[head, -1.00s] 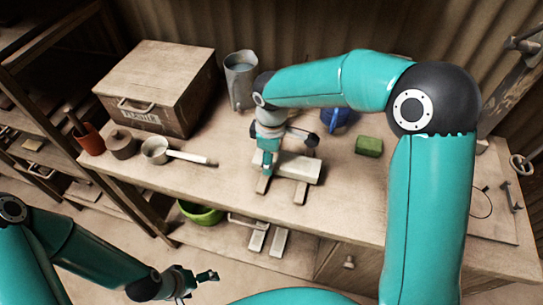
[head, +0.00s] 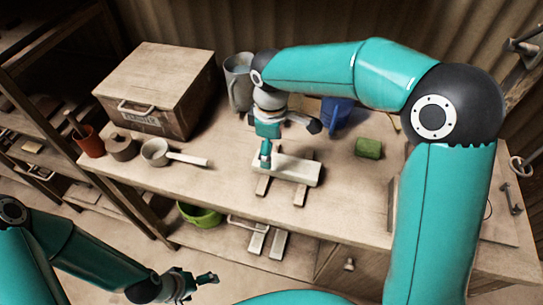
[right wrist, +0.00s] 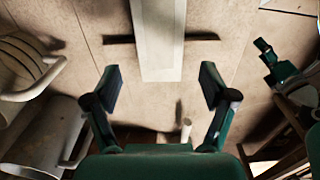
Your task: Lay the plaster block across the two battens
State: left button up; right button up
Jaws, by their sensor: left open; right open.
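The pale plaster block (head: 288,168) lies flat across both wooden battens on the bench. The left batten (head: 262,187) and right batten (head: 300,195) stick out in front of it. In the right wrist view the block (right wrist: 158,40) rests over a dark strip of batten (right wrist: 203,37) that shows on both sides. My left gripper (head: 205,278) is open and empty, low in front of the bench.
A grey metal jug (head: 238,80) stands close behind my right gripper. A wooden box (head: 160,85), a saucepan (head: 156,153) and a brown pot (head: 122,146) are to the left. A green block (head: 368,148) and a blue container (head: 337,113) are to the right.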

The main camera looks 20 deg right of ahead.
notch_tip(320, 180, up, 7)
dwell(0.3)
jog(key=shift+s, duration=0.15)
dwell(0.3)
